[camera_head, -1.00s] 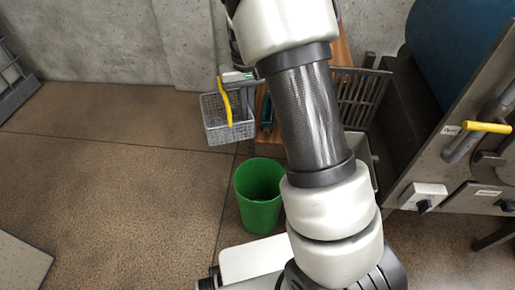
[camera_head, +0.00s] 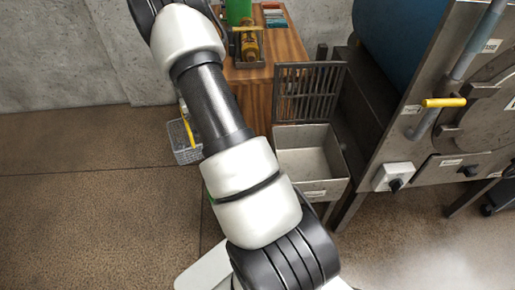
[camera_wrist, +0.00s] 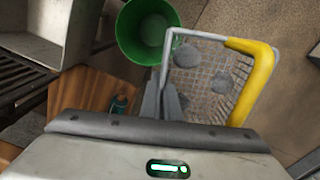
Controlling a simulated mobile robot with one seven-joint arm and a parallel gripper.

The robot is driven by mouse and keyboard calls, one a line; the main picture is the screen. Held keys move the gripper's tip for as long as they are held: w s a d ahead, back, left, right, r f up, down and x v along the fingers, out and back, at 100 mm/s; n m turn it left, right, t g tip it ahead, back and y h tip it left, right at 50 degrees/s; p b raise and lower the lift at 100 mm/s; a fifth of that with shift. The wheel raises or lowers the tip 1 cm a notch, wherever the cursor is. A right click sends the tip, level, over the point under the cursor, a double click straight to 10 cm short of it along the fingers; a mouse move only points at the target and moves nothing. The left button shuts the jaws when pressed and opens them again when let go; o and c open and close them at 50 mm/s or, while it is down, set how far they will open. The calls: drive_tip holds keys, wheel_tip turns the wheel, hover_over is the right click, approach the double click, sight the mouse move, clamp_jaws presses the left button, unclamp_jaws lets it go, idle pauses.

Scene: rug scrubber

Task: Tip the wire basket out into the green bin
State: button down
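The wire basket (camera_head: 184,156) hangs in the air behind my arm in the head view, partly hidden. In the wrist view the basket (camera_wrist: 208,104) has a yellow handle (camera_wrist: 254,82) and several grey lumps on its mesh. My gripper (camera_wrist: 163,100) is closed on the basket's rim at the side near the bin. The green bin (camera_wrist: 129,40) stands beside the basket in the wrist view, open at the top; its visible inside looks empty. In the head view my arm hides nearly all of the bin.
A wooden table (camera_head: 285,45) with bottles and a tray stands at the back. A metal basin (camera_head: 312,160) and a slatted rack (camera_head: 308,90) are right of my arm. A steel machine (camera_head: 430,140) with a yellow-handled lever (camera_head: 445,102) fills the right. The floor at left is clear.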

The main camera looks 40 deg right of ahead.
drive_tip(key=s+d+f+m, duration=0.2)
drive_tip(key=s+d+f, duration=0.2)
drive_tip(key=d+f, duration=0.35)
drive_tip(key=s+d+f+m, duration=0.2)
drive_tip(key=s+d+f, duration=0.35)
drive_tip(key=d, duration=0.25)
drive_tip(key=s+a+t+h+b, duration=0.2)
drive_tip(key=a+t+h+b, duration=0.4)
drive_tip(key=a+h, duration=0.6)
drive_tip(key=h+b, duration=0.2)
drive_tip(key=h, duration=0.8)
drive_tip(key=shift+s+a+r, duration=0.3)
drive_tip(key=shift+s+a, duration=0.1)
